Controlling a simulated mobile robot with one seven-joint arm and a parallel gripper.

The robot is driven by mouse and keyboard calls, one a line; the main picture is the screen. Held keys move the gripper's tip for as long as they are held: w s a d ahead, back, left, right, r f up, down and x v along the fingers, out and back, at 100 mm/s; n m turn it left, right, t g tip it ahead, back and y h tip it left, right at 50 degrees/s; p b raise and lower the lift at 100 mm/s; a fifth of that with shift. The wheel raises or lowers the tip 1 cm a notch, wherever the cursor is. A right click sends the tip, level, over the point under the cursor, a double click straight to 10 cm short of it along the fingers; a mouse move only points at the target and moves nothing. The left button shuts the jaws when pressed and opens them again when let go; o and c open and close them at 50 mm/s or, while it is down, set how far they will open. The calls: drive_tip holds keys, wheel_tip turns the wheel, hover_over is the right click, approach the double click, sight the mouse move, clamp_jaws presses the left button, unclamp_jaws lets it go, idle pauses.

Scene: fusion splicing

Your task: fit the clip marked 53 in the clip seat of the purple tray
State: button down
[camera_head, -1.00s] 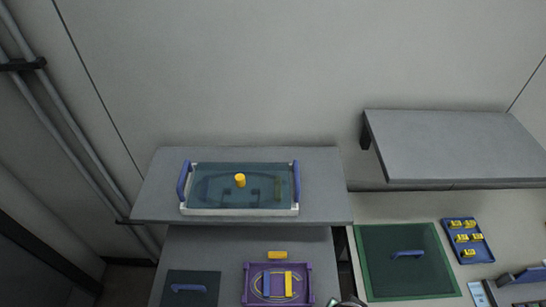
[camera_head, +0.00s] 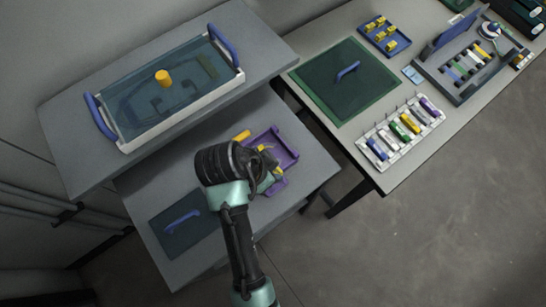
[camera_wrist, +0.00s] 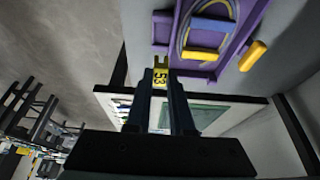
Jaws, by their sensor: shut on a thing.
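A yellow clip (camera_wrist: 160,78) marked 53 is held between the fingertips of my gripper (camera_wrist: 161,92), which is shut on it. The purple tray (camera_head: 287,155) is on the lower grey table, partly covered by my arm. In the wrist view the tray (camera_wrist: 247,20) lies beyond and to the right of the fingertips, with a blue bar (camera_wrist: 208,24) and a yellow bar (camera_wrist: 195,53) in it. The clip overlaps the tray's edge in that view; I cannot tell whether they touch. The clip seat is not clearly visible. In the head view my gripper (camera_head: 268,170) is at the tray.
A yellow piece (camera_head: 241,135) lies just outside the tray. A lidded white box (camera_head: 190,115) with blue handles stands on the higher shelf. A dark panel (camera_head: 190,222) with a blue handle lies to the left. A bench with a green mat (camera_head: 305,85) is to the right.

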wheel_tip(320, 180, down, 6)
drive_tip(key=shift+f, duration=0.25)
drive_tip(key=shift+f, duration=0.1)
